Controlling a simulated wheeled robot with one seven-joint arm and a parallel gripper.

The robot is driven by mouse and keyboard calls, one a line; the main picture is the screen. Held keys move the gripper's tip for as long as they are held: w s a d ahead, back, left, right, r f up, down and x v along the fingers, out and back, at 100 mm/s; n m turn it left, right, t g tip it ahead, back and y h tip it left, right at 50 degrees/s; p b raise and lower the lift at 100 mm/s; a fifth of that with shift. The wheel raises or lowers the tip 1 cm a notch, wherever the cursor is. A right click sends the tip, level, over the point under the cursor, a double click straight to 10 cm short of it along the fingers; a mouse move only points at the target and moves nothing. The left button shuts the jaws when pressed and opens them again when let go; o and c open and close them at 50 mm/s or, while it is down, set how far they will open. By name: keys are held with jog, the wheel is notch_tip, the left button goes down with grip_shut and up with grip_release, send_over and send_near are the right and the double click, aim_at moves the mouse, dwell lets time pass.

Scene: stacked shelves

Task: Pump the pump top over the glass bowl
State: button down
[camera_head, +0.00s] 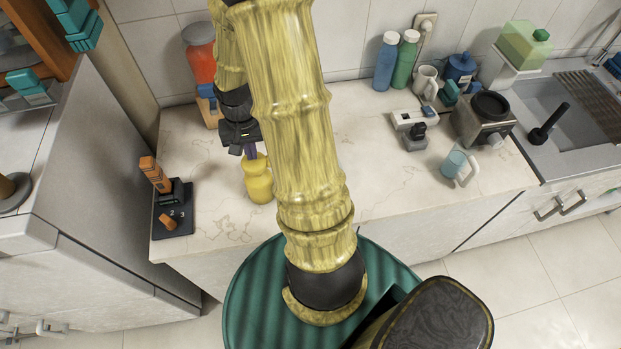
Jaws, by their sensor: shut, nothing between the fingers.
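A yellow bottle (258,182) stands upright on the marble counter, just left of my arm in the picture. A small purple part (250,150) shows at its top and looks like the pump top. My gripper (240,149) is shut and empty, pointing down at the bottle's top. Its fingertips are at or just beside the purple part; I cannot tell whether they touch. I cannot make out a glass bowl; my arm covers part of the counter right of the bottle.
An orange-handled tool in a dark stand (173,208) is left of the bottle. A red dispenser (201,65) stands behind my gripper. Blue (386,62) and green bottles (405,60), mugs and a black-topped appliance (484,118) are right. Bare counter (375,180) lies right of my arm.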

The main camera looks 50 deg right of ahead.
jog(key=shift+f+b, duration=0.45)
jog(key=shift+f, duration=0.25)
jog(key=shift+f+b, duration=0.65)
jog(key=shift+f, duration=0.15)
jog(key=shift+r, duration=0.15)
jog(key=shift+r+p, duration=1.6)
jog(key=shift+r, duration=0.1)
jog(key=shift+f, duration=0.2)
jog(key=shift+f+b, duration=0.5)
